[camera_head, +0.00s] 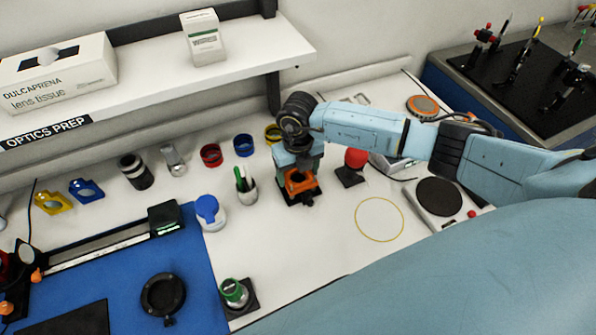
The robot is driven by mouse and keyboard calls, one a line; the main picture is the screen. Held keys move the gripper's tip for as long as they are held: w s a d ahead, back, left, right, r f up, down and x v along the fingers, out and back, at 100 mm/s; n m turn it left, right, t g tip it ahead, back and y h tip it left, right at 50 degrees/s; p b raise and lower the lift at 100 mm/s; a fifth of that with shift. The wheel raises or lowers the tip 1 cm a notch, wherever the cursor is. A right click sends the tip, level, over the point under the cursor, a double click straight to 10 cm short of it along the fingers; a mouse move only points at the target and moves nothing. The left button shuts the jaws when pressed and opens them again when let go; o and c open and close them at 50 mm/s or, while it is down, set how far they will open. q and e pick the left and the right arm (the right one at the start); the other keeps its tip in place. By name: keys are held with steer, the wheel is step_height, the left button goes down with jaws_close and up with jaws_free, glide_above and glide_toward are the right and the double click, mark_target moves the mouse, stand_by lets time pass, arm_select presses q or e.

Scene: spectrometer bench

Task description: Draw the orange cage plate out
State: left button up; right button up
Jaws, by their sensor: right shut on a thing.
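The orange cage plate (299,182) is at the middle of the white bench, directly below my right gripper (299,170). My right gripper points down and is shut on the orange cage plate. A dark block (302,198) shows under and around the plate; I cannot tell whether the plate is still seated in it. The gripper's fingers are mostly hidden by its own body and the plate. My left gripper is not in view.
A cup with green pens (246,189) and a white jar with blue lid (210,212) stand to the left. A red knob on a dark base (354,160) is close on the right. A yellow ring outline (379,219) encloses clear bench. A shelf (200,72) overhangs behind.

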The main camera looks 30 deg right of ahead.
steer(key=shift+r+p, duration=1.15)
steer(key=shift+r, duration=0.45)
steer(key=shift+r, duration=0.1)
steer(key=shift+r+p, duration=0.55)
steer(key=shift+r, duration=0.05)
